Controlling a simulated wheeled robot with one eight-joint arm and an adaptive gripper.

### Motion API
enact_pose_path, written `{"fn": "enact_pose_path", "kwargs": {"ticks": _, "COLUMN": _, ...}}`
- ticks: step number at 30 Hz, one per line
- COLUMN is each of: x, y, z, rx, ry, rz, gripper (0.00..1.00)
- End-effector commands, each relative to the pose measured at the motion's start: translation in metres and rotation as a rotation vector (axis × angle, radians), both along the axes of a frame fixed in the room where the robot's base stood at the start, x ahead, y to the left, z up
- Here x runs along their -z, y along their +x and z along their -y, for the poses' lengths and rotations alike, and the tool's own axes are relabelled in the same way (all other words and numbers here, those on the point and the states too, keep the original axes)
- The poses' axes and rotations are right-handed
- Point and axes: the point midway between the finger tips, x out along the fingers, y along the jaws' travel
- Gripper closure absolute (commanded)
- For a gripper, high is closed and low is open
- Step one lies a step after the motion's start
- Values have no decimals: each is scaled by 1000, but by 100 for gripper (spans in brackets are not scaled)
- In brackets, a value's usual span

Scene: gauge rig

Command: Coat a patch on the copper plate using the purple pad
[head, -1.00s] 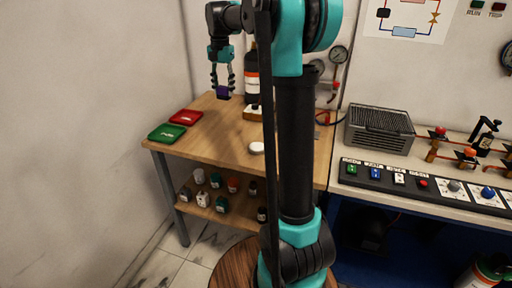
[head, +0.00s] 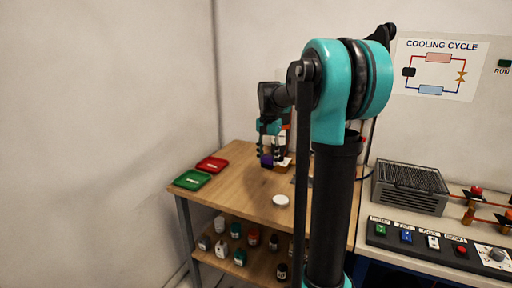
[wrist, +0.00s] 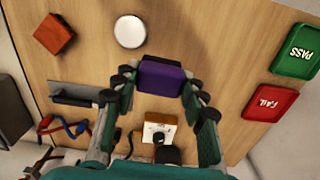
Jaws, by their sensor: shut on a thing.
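My gripper (head: 271,158) is shut on the purple pad (wrist: 161,80), which sits between its fingertips in the wrist view. In the head view the purple pad (head: 266,160) shows at the fingertips, low over the table's far part; I cannot tell whether it touches anything. A reddish-brown square that looks like the copper plate (wrist: 54,34) lies at the upper left of the wrist view, apart from the pad. It does not show in the head view, where my arm covers part of the table.
A white round disc (wrist: 130,32) lies beside the plate. A small block with a dark knob (wrist: 157,134) sits beyond the pad. A red FAIL tray (wrist: 270,102) and a green PASS tray (wrist: 297,52) lie right. A dark bar (wrist: 84,94) and red-blue cables (wrist: 62,127) are left.

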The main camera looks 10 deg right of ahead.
Motion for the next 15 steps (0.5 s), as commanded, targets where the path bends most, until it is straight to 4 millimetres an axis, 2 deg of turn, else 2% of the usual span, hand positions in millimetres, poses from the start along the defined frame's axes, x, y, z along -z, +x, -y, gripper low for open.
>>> {"fn": "enact_pose_path", "kwargs": {"ticks": 3, "x": 25, "y": -23, "z": 23, "rx": 4, "ry": 0, "rz": 0, "gripper": 81}}
{"fn": "enact_pose_path", "kwargs": {"ticks": 6, "x": 40, "y": -38, "z": 35, "rx": 3, "ry": 0, "rz": 0, "gripper": 81}}
{"fn": "enact_pose_path", "kwargs": {"ticks": 10, "x": 51, "y": -49, "z": 43, "rx": 1, "ry": 0, "rz": 0, "gripper": 81}}
{"fn": "enact_pose_path", "kwargs": {"ticks": 15, "x": 60, "y": -51, "z": 44, "rx": -1, "ry": 0, "rz": 0, "gripper": 81}}
